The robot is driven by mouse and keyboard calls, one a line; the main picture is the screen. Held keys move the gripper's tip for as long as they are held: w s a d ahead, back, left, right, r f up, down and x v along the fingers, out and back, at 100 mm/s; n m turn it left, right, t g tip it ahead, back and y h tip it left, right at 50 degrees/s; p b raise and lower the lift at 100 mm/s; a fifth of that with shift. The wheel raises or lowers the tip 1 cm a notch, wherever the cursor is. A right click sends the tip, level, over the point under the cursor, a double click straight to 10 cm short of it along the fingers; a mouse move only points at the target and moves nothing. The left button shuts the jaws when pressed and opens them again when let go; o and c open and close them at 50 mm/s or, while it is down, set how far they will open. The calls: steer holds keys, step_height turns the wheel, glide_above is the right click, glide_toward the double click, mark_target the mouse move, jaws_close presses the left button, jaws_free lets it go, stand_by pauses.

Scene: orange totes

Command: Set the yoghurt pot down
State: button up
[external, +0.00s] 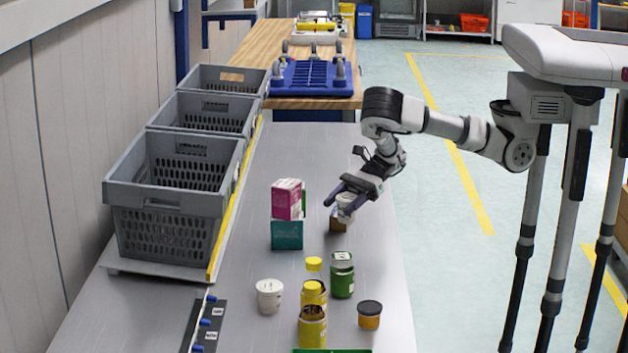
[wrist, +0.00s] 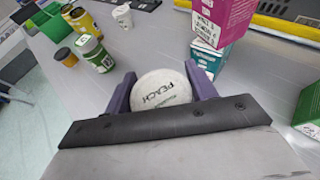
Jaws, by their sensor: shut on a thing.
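My gripper (external: 345,196) is shut on a white yoghurt pot (external: 347,205). In the wrist view the pot's round lid (wrist: 160,92), marked PEACH, sits between the two purple fingers of my gripper (wrist: 160,88). The lid faces the camera and hides the pot's sides and bottom. In the external view a small brown box (external: 338,224) shows just below the pot. I cannot tell whether the pot touches it.
A pink box (external: 288,200) sits on a teal box (external: 287,236) left of my gripper. Grey crates (external: 165,203) line the left side.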

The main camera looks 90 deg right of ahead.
steer(key=shift+s+d, duration=0.1)
steer(key=shift+d, duration=0.1)
steer(key=w+d+m+t+h+b, duration=0.2)
steer(key=w+d+m+h+b, duration=0.15)
steer(key=d, duration=0.75)
steer(key=w+d+m+t+h+b, duration=0.1)
steer(key=w+d+m+h+b, duration=0.3)
steer(key=d, duration=0.7)
steer(key=w+d+r+m+h+b, duration=0.35)
steer(key=d+r, duration=0.25)
steer(key=d, duration=0.5)
steer(key=w+d+r+m+h+b, duration=0.2)
steer(key=w+d+r+h+b, duration=0.4)
steer(key=d, duration=0.6)
steer(key=f+p, duration=0.1)
steer(key=f, duration=0.5)
steer(key=f+y+p, duration=0.1)
steer(key=f, duration=0.5)
steer(key=s+f+y+p, duration=0.1)
steer(key=f, duration=0.5)
steer(key=shift+a+f, duration=0.1)
steer(key=shift+f, duration=0.3)
